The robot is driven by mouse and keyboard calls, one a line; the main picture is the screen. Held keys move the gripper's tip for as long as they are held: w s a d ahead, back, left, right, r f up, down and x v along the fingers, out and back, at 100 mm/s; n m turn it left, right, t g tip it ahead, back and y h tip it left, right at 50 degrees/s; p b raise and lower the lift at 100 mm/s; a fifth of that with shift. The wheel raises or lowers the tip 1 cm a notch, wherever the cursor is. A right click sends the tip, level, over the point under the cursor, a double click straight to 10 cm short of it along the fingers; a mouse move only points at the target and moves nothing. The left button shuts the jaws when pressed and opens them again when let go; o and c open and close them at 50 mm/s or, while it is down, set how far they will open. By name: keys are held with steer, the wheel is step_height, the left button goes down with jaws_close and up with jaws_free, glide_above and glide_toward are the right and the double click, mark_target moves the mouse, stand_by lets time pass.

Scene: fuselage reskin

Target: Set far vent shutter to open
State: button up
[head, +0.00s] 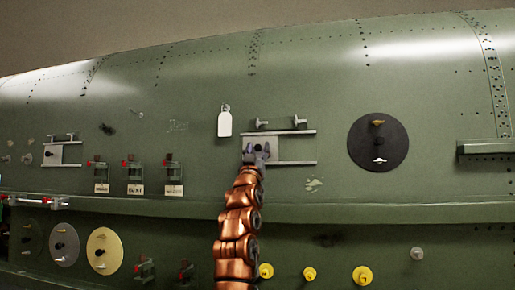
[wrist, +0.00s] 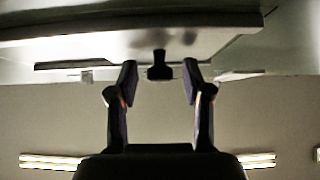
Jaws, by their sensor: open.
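A vent shutter (head: 248,142) in the head view is a pale plate at the left end of two horizontal rails (head: 295,163), with bare green skin between the rails on the right. A second, smaller-looking shutter (head: 52,155) with similar rails is at the far left. I cannot tell by label which is called far. My gripper (head: 258,150) is in front of the middle shutter and covers part of it. In the wrist view my gripper (wrist: 160,80) is open, with a dark knob (wrist: 160,68) between its fingertips. Gaps show on both sides of the knob.
Two small pegs (head: 262,124) stand above the middle shutter, and a white tag (head: 224,123) hangs to its upper left. A black disc (head: 361,155) is to the right. Red-tipped latches (head: 134,163) with labels are to the left. Yellow knobs (head: 309,274) are below a ledge.

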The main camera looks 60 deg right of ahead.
jaws_close()
stand_by(0.4)
